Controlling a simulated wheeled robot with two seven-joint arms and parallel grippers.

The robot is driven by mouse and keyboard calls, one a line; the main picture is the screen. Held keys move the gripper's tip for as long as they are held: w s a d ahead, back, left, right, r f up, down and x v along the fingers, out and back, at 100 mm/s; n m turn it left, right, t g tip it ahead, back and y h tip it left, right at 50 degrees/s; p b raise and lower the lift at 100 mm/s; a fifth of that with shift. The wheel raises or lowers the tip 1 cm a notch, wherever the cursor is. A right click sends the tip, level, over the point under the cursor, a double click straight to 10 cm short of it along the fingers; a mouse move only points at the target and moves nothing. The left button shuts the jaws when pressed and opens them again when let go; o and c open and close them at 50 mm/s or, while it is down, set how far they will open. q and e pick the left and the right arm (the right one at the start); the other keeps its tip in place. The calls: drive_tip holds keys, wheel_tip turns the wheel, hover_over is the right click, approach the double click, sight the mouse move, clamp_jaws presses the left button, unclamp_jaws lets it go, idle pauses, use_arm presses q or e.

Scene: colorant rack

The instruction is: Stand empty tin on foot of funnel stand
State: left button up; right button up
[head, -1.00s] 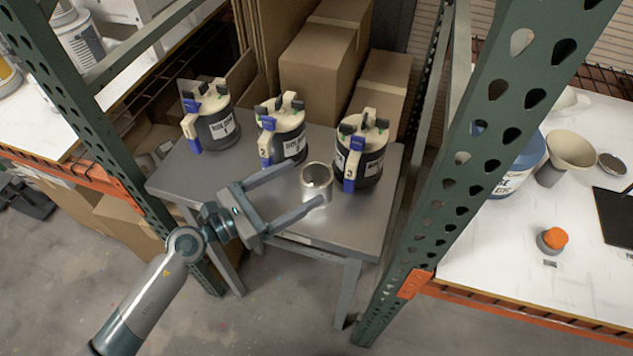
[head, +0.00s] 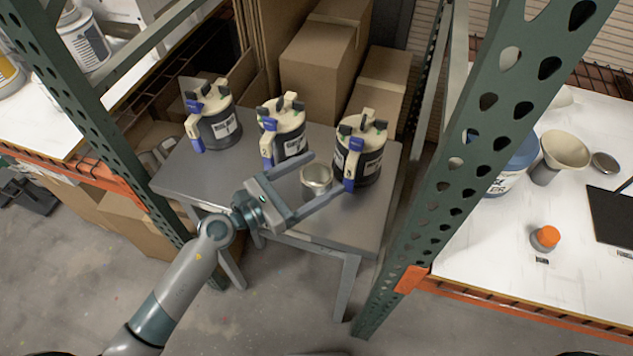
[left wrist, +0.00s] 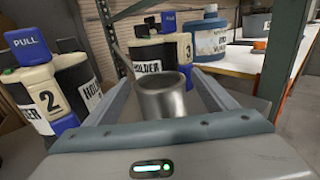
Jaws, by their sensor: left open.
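The empty tin (head: 316,182), a small open-topped metal can, stands upright on a grey table (head: 185,172) near its right front. My left gripper (head: 329,171) is open, with one finger on each side of the tin. In the left wrist view the tin (left wrist: 165,97) is between the two spread fingers; I cannot tell whether either touches it. A beige funnel (head: 566,149) is on the white bench at right, with a grey part under it. The foot of its stand is not clear to see. My right gripper is not in view.
Several black holders with cream lids and blue tabs, one of them here (head: 362,152), stand close behind the tin. A green rack post (head: 478,150) rises between the grey table and the white bench (head: 500,245). An orange-capped item (head: 545,238) and a dark pad (head: 610,215) lie on the bench.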

use_arm(q)
drive_tip(key=c, duration=1.2)
drive_tip(key=shift+r, duration=0.1)
drive_tip(key=shift+r, duration=0.6)
wheel_tip(320, 180, up, 9)
drive_tip(key=p, duration=0.1)
drive_tip(key=shift+f+p, duration=0.15)
drive_tip(key=shift+p, duration=0.2)
